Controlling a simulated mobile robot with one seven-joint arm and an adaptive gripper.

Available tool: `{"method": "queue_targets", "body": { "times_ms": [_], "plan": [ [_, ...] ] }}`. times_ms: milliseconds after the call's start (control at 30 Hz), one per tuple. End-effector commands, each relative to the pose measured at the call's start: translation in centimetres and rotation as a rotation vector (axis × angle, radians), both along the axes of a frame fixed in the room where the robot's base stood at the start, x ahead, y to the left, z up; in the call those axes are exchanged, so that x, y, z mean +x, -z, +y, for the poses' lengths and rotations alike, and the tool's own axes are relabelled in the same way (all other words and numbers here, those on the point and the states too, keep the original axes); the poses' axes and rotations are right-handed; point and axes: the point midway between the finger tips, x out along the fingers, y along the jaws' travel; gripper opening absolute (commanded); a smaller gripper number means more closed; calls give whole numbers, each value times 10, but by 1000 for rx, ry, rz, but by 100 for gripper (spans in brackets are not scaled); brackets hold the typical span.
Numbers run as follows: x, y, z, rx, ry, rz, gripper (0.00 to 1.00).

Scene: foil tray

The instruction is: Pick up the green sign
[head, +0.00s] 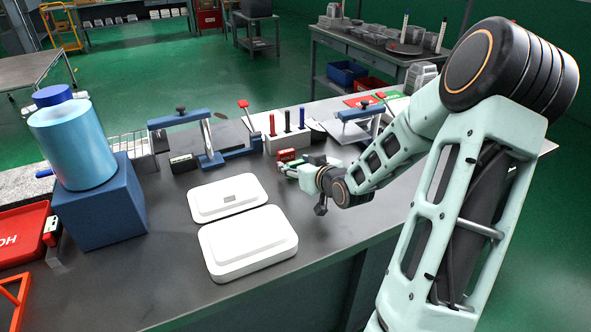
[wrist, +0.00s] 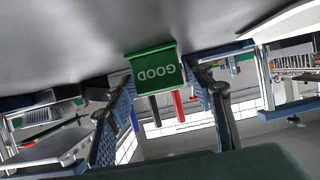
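The green sign (wrist: 153,68) shows in the wrist view with white lettering that reads GOOD, upside down in that picture. It stands on the dark grey tabletop. My gripper (wrist: 162,82) is open, with one blue finger on each side of the sign and the fingertips close to its side edges. I cannot tell whether either finger touches it. In the head view my gripper (head: 284,169) is low over the table, pointing left. The sign is hard to make out there, mostly hidden around my fingers.
A red sign (head: 287,155) stands just behind my gripper. Two white lidded boxes (head: 248,243) lie in front and to the left. A white block with coloured handles (head: 287,137) and blue-framed fixtures (head: 183,118) stand behind. A blue box (head: 98,208) bears a light-blue cylinder.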

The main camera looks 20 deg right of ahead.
Motion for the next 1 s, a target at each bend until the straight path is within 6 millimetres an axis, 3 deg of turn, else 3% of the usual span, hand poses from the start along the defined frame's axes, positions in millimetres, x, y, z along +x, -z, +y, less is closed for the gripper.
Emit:
{"method": "queue_targets", "body": {
  "times_ms": [33,267,633,867,1000],
  "plan": [
    [0,0,0,0,0,0,40],
    [0,0,0,0,0,0,15],
    [0,-7,0,-1,1,-1,14],
    [-1,-39,-3,-5,2,-2,14],
    [-24,-71,-17,-7,6,-2,14]
  ]
}}
